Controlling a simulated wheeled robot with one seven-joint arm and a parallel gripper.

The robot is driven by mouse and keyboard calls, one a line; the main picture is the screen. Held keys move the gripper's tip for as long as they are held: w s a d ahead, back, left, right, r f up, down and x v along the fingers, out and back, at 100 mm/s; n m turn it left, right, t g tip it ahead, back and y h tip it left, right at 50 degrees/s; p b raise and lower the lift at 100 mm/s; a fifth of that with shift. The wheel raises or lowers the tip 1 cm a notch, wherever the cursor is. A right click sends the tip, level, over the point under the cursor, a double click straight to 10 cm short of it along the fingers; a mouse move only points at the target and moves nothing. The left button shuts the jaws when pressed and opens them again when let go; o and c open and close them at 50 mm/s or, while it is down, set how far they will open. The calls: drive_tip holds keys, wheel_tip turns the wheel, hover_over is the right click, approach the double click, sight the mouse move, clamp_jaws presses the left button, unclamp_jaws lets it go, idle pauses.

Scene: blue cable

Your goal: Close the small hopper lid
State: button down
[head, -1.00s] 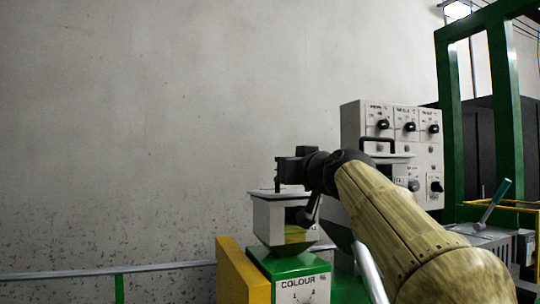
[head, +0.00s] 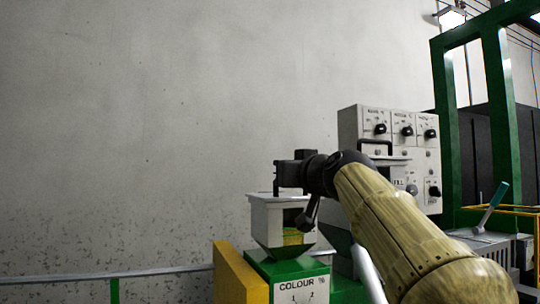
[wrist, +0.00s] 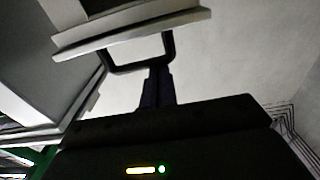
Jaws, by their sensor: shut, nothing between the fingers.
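The small hopper (head: 268,222) is a pale box tapering down to a green base marked COLOUR %, in the lower middle of the head view. My gripper (head: 278,188) is shut and empty, with its dark fingers at the hopper's top edge. In the wrist view my shut fingers (wrist: 157,78) are just at a dark U-shaped handle (wrist: 112,68) on a pale plate (wrist: 130,30), which looks like the lid. I cannot tell whether they touch it. My wrist hides part of the hopper top, and the lid's angle is unclear in the head view.
A pale control panel (head: 405,150) with black knobs stands behind my arm on the right. A yellow panel (head: 238,275) is left of the green base. A lever with a teal grip (head: 499,195) and a green frame (head: 446,110) are at right. The left side is open before a bare wall.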

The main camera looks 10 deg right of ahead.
drive_tip(key=r+p, duration=0.3)
drive_tip(key=r, duration=0.1)
drive_tip(key=shift+w, duration=0.25)
drive_tip(key=s+d+f+b, duration=0.1)
drive_tip(key=s, duration=0.8)
drive_tip(key=shift+s+d+f+b, duration=0.2)
drive_tip(key=shift+d+f+b, duration=0.1)
drive_tip(key=shift+b, duration=0.05)
drive_tip(key=shift+d, duration=0.1)
drive_tip(key=shift+s, duration=0.15)
